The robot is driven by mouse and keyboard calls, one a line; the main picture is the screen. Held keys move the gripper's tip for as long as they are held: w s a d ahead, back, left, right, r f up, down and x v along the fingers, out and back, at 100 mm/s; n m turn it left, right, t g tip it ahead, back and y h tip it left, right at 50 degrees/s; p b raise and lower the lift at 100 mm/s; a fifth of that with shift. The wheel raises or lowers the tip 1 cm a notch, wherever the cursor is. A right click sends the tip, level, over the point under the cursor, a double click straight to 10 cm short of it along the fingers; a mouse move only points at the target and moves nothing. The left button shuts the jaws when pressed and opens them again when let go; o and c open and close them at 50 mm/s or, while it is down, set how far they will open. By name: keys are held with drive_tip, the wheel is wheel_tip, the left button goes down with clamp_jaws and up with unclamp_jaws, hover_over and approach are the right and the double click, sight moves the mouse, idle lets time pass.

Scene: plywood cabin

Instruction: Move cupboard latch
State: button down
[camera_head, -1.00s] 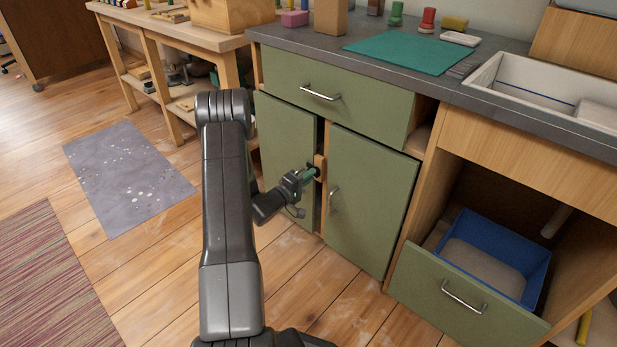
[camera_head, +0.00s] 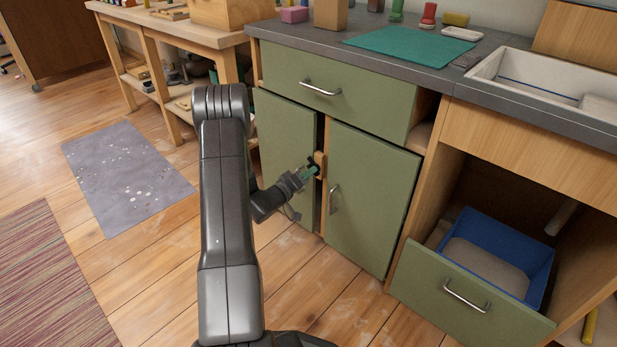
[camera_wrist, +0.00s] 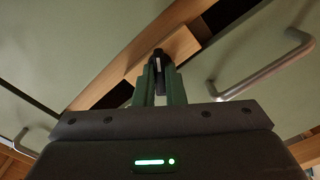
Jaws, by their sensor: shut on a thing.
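The cupboard latch (camera_head: 320,158) is a small wooden block at the gap between the two green cupboard doors, near their upper part. In the wrist view the latch (camera_wrist: 182,46) lies over the wooden upright between the doors, with a dark peg (camera_wrist: 158,58) at its near side. My gripper (camera_head: 312,169) reaches the latch from the left. In the wrist view the green fingers of my gripper (camera_wrist: 160,82) are closed around the dark peg. The exact contact is partly hidden by the fingers.
The left door (camera_head: 286,140) and right door (camera_head: 368,200) look closed or nearly so. The right door's metal handle (camera_head: 333,199) is close to my gripper. A drawer (camera_head: 335,95) is above. At the right, a lower drawer (camera_head: 425,290) stands pulled out. Floor in front is clear.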

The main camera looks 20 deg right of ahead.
drive_tip(key=m+b, duration=0.2)
drive_tip(key=m, duration=0.8)
drive_tip(key=shift+m, duration=0.3)
idle(0.4)
drive_tip(key=c, duration=1.5)
unclamp_jaws()
drive_tip(key=p+v, duration=0.4)
drive_tip(key=v, duration=0.9)
drive_tip(key=shift+a, duration=0.4)
